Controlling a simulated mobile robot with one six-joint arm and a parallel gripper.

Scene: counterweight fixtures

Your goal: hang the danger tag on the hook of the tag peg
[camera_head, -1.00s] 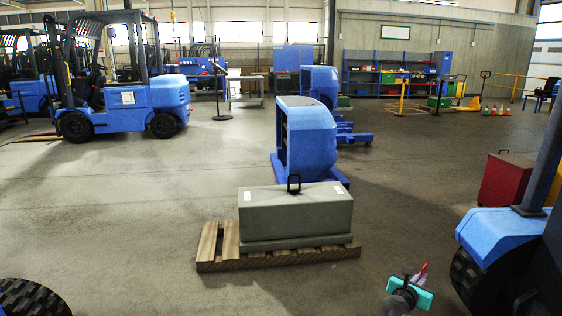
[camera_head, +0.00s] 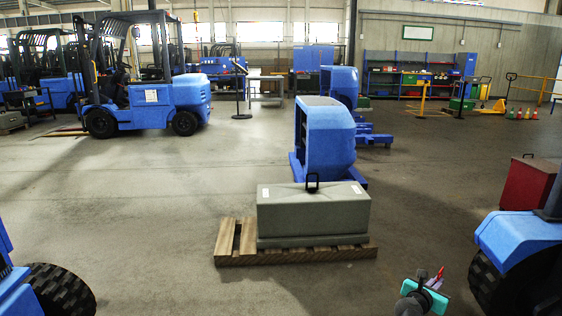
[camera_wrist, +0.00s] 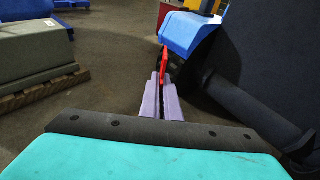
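My gripper (camera_head: 435,279) is at the lower right of the head view. In the wrist view its two narrow purple fingers (camera_wrist: 162,98) are close together. A thin red piece, which looks like the danger tag (camera_wrist: 163,64), stands between and beyond the fingertips; it appears held. The same red piece (camera_head: 438,272) shows small above the gripper in the head view. Its lettering and hole cannot be made out. I cannot make out the tag peg or its hook in either view.
A grey counterweight (camera_head: 313,212) with a black handle lies on a wooden pallet (camera_head: 300,256). A blue machine with a black tyre (camera_head: 505,245) stands close right of my gripper; another tyre (camera_head: 62,288) is at lower left. A red cabinet (camera_head: 531,185) stands behind. Floor left of the pallet is clear.

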